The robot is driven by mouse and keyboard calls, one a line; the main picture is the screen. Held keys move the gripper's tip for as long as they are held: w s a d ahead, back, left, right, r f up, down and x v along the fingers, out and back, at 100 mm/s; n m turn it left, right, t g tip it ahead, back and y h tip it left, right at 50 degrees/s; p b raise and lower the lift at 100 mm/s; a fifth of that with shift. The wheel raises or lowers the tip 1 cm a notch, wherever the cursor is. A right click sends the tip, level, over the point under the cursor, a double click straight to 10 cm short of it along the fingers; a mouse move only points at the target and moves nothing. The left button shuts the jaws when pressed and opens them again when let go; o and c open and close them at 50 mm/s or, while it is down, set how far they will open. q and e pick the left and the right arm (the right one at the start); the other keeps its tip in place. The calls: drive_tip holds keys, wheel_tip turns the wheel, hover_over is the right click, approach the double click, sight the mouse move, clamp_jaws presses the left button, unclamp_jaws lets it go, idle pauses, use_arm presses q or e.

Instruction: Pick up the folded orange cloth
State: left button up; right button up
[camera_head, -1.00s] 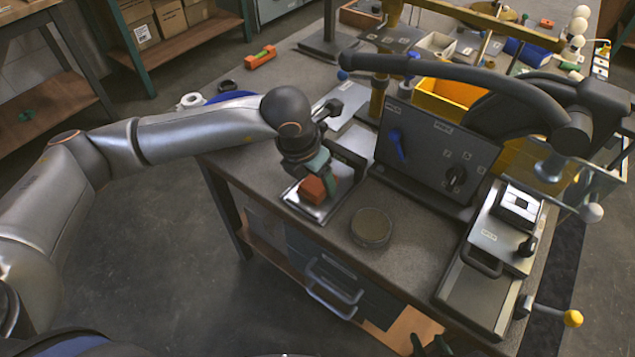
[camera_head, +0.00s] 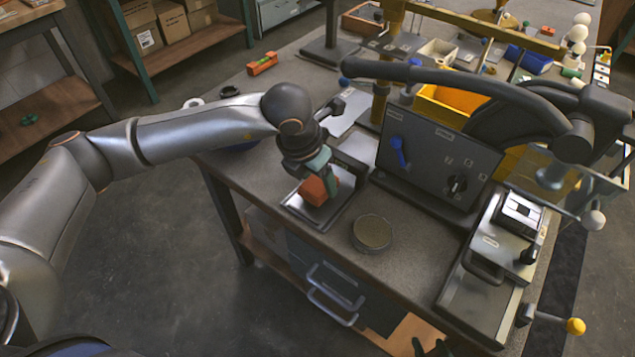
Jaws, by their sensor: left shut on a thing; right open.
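The folded orange cloth (camera_head: 314,191) is a small orange block-like bundle over a flat metal tray (camera_head: 326,217) near the table's left front edge. My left gripper (camera_head: 325,180) points down from above and is shut on the cloth. I cannot tell whether the cloth still touches the tray. The gripper and wrist hide part of its upper side. My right gripper (camera_head: 432,347) shows only as a dark tip at the bottom edge, away from the cloth.
A round dark disc (camera_head: 372,233) lies right of the tray. A grey control panel (camera_head: 437,160) with a blue lever stands behind it. A metal fixture (camera_head: 492,255) with knobs takes up the right front. An orange level (camera_head: 262,63) lies at the back left.

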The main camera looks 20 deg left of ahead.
use_arm(q)
drive_tip(key=s+d+r, duration=0.3)
drive_tip(key=s+r, duration=0.8)
drive_tip(key=s, duration=0.2)
drive_tip(key=shift+s+d+r+b, duration=0.25)
drive_tip(key=shift+d+b, duration=0.1)
drive_tip(key=shift+b, duration=0.1)
drive_tip(key=o, duration=0.8)
drive_tip(key=c, duration=0.6)
